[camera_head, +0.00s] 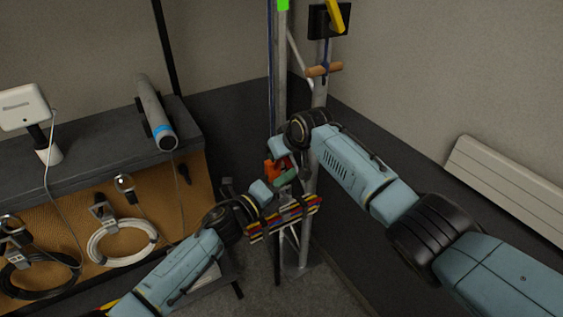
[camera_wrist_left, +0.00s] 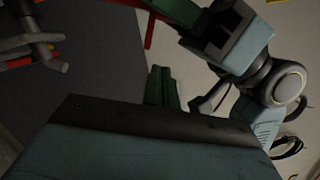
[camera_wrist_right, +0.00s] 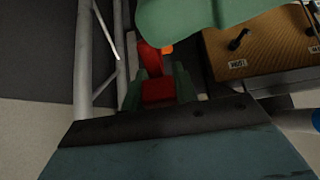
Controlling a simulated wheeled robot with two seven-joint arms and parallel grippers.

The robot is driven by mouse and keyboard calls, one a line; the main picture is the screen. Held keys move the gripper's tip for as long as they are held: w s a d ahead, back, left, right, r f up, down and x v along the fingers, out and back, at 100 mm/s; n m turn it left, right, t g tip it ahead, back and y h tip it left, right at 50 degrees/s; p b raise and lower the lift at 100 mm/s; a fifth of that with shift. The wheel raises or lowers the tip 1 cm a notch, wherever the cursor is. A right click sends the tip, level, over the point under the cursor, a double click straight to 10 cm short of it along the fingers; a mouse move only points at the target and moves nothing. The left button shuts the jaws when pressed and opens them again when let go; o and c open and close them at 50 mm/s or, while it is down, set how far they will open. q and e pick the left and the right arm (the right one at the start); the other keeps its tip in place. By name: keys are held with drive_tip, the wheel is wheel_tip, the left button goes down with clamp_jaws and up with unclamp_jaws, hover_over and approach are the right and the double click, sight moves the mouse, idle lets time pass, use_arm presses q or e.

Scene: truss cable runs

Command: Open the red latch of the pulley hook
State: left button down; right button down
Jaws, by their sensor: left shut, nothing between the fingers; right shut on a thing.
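A red part, apparently the red latch (camera_wrist_right: 157,89), sits between the green fingers of my right gripper (camera_wrist_right: 158,86), which is shut on it. Red and orange also show in the head view (camera_head: 275,170), beside the upright metal pole. A rounded pale green body fills the top of the right wrist view (camera_wrist_right: 195,22); I cannot tell whether it is the pulley. My left gripper (camera_wrist_left: 161,86) is shut and empty, just below the right one in the head view. The hook and the latch's exact angle are hidden by my grippers.
The metal pole (camera_head: 279,60) and a slanted strut stand close behind. A bench (camera_head: 90,140) with coiled cables (camera_head: 122,243) hung beneath is at left. A wall heater (camera_head: 515,185) is at right.

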drive_tip(key=shift+f, duration=0.1)
use_arm(q)
drive_tip(key=shift+w+a+r, duration=0.2)
drive_tip(key=shift+w+r, duration=0.1)
drive_tip(key=shift+w, duration=0.35)
drive_tip(key=shift+w+a+r, duration=0.2)
drive_tip(key=shift+w+r, duration=0.05)
drive_tip(key=shift+w, duration=0.45)
drive_tip(key=shift+w+a+r, duration=0.2)
drive_tip(key=shift+w+r, duration=0.1)
drive_tip(key=shift+w, duration=0.35)
use_arm(e)
drive_tip(key=shift+s, duration=0.1)
